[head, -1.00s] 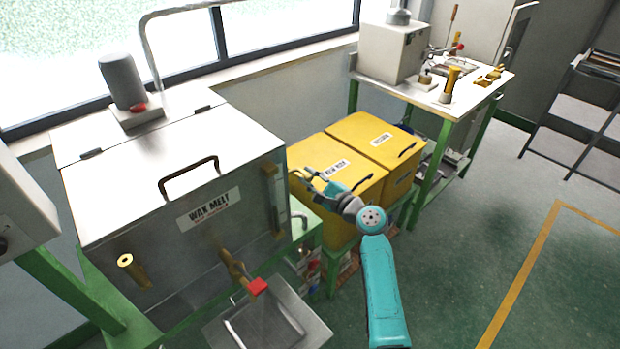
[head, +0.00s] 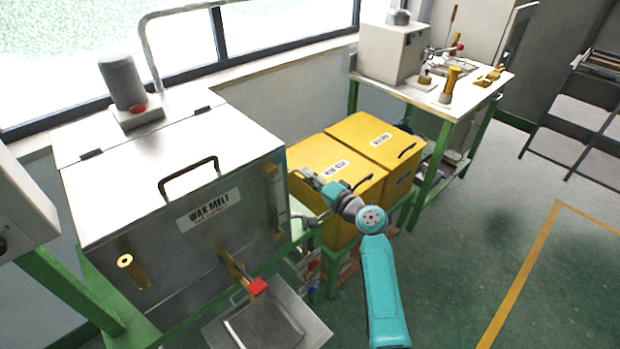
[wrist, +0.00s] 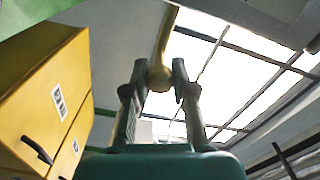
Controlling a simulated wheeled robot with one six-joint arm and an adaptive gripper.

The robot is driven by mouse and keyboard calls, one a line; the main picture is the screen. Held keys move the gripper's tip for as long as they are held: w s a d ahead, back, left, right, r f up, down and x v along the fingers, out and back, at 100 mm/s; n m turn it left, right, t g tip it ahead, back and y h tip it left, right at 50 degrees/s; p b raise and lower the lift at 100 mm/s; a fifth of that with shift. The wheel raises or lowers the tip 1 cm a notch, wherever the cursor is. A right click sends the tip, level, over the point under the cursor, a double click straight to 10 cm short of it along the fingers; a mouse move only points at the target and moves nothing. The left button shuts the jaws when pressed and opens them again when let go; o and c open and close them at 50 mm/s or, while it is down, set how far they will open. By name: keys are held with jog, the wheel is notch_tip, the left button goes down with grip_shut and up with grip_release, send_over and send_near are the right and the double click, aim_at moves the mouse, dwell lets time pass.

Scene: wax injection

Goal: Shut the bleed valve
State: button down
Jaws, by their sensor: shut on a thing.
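My gripper (head: 302,216) is low at the right side of the steel wax melt tank (head: 130,215), by the lower end of the upright gauge. In the wrist view my gripper (wrist: 160,75) has a finger on each side of the rounded end of a brass lever (wrist: 161,76), shut on it. The lever runs up and away from the fingertips. I take it for the bleed valve's handle, but its mounting is hidden and its turn cannot be told. The head view is too small to show the lever clearly at the fingertips.
A brass tap with a red handle (head: 257,288) juts from the tank's front, above a metal tray (head: 215,333). Yellow cabinets (head: 312,153) stand close beyond my gripper. A green-legged bench (head: 430,103) is at the back right.

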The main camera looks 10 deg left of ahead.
jog(key=shift+f+n, duration=0.1)
jog(key=shift+n, duration=1.9)
jog(key=c, duration=0.9)
grip_release()
jog(key=shift+c, duration=0.2)
jog(key=v, duration=1.2)
jog(key=shift+s, duration=0.1)
